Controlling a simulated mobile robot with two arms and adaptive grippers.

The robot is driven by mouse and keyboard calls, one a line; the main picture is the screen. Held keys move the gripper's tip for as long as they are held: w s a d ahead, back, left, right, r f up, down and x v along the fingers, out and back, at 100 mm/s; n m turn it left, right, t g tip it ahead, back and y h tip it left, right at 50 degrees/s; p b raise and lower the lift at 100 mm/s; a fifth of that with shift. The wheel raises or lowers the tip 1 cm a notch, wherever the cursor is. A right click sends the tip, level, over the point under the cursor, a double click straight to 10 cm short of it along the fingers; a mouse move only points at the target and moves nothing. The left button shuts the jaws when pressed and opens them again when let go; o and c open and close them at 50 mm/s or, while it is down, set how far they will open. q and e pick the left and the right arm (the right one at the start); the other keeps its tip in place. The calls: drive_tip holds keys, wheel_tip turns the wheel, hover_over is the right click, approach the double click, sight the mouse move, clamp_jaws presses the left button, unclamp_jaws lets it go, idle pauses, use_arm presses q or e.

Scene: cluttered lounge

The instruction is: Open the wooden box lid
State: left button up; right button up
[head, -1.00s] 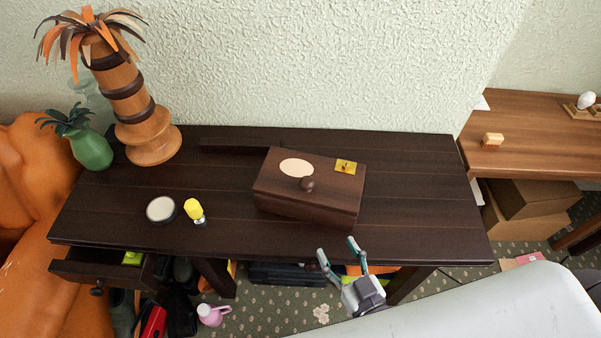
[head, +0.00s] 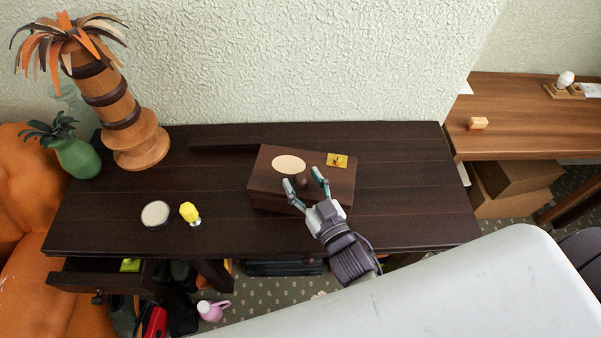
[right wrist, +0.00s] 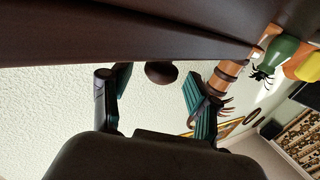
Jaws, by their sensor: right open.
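The wooden box (head: 270,193) is dark brown and stands on the dark table. Its lid (head: 312,164) is shut and carries a pale oval, a yellow square piece and a round dark knob (head: 302,180). My right gripper (head: 305,177) is open over the front of the box, its fingers on either side of the knob in the head view. In the right wrist view the knob (right wrist: 161,72) shows between the two open fingers (right wrist: 155,92), beyond their base. I cannot tell whether they touch it. My left gripper is not in view.
A drawer (head: 75,280) stands open at the front left. The table's right side is clear.

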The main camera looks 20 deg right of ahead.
drive_tip(key=shift+w+a, duration=0.15)
drive_tip(key=shift+w, duration=0.65)
clamp_jaws()
